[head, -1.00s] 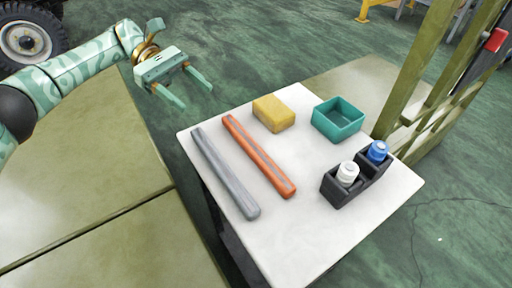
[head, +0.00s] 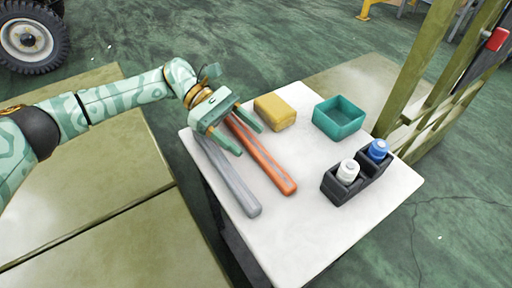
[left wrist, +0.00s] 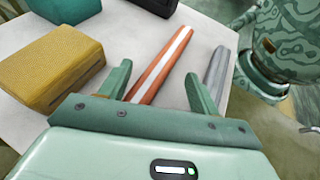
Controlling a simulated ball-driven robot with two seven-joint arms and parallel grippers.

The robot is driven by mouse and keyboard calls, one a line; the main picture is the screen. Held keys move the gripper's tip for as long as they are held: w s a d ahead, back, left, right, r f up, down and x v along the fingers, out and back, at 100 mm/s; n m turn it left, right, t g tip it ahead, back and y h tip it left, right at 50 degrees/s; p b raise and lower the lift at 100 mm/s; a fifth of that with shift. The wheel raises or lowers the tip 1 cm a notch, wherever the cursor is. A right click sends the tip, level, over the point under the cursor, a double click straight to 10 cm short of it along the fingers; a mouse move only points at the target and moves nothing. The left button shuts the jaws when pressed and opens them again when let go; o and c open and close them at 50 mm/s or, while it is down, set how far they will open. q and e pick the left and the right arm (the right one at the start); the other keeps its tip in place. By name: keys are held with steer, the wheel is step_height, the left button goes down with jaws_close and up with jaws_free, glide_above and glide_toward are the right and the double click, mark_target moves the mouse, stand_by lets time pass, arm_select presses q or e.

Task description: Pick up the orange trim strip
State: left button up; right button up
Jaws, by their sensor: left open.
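The orange trim strip (head: 265,160) lies on the white table top, with a pale stripe along its upper face. In the left wrist view the strip (left wrist: 163,64) runs away between the two fingers. My left gripper (head: 250,140) is open and empty, above the far end of the strip, which it partly hides. In the left wrist view the left gripper (left wrist: 158,85) has one finger on each side of the strip's line. A grey strip (head: 234,184) lies beside the orange one, to its left; it also shows in the left wrist view (left wrist: 216,68). My right gripper is not in view.
A yellow block (head: 275,111) sits close to the left gripper. A teal open box (head: 339,117) and a black holder (head: 341,190) with a white-capped and a blue-capped bottle stand to the right. The table's front part (head: 300,240) is clear.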

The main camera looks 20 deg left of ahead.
mark_target(256, 149)
arm_select(q)
steer(key=shift+x, duration=1.15)
steer(key=shift+c, duration=0.3)
steer(key=shift+f, duration=0.1)
steer(key=c, duration=1.1)
